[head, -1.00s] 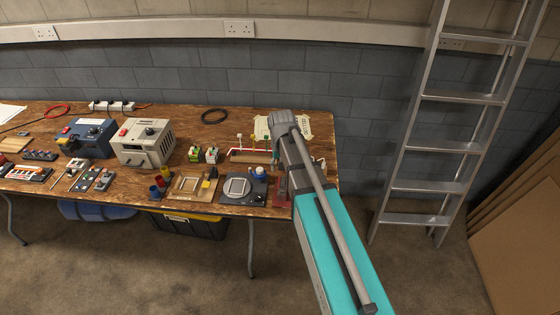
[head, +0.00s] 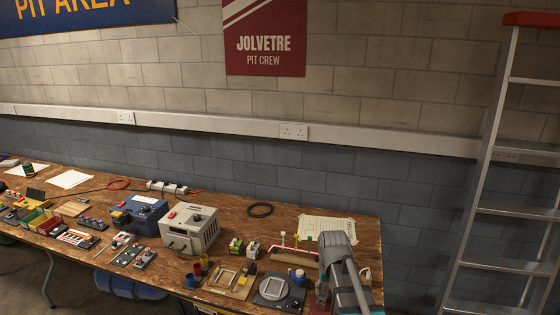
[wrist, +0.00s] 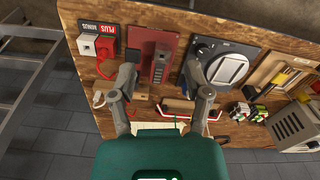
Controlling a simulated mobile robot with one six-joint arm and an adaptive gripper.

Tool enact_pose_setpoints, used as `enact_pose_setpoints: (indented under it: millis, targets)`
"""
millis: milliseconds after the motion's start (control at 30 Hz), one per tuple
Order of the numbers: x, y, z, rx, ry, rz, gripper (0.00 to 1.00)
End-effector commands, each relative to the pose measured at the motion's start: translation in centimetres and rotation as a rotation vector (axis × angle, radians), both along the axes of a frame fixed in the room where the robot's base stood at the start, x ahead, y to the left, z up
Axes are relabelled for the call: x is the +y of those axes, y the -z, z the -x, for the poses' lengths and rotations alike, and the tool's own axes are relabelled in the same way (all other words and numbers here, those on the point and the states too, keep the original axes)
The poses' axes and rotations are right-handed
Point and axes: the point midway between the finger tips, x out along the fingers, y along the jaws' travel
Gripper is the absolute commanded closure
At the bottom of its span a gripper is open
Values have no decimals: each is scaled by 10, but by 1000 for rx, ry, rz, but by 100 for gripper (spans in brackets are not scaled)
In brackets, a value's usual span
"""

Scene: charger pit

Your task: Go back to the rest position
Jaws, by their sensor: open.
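My gripper (wrist: 161,84) shows in the wrist view with its two fingers spread apart and nothing between them. It hangs above the right end of the wooden workbench (head: 225,210). Between and beyond the fingers is a red plate (wrist: 170,42) with a grey upright block on it. In the head view my arm comes up from the bottom, right of centre, over the bench's right end. There the arm hides the fingers.
A dark plate with a pale frame (wrist: 231,69) is close to one finger, and a red-and-white plug unit (wrist: 98,47) lies near the other. A beige box (head: 189,229) and a blue box (head: 139,214) stand on the bench. A ladder (head: 490,200) leans at the right.

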Motion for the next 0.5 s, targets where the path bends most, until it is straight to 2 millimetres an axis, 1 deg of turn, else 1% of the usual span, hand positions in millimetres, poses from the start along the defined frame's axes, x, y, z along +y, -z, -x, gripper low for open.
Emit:
enact_pose_setpoints:
  millis: [33,100,200,333,400,500]
  targets:
    - [0,0,22,0,-14,0,37]
    - [-1,0,41,0,-33,0,37]
    - [-1,0,64,0,-57,0,37]
    - [-1,0,82,0,-81,0,37]
    - [-1,0,86,0,-87,0,37]
    - [-1,0,87,0,-91,0,37]
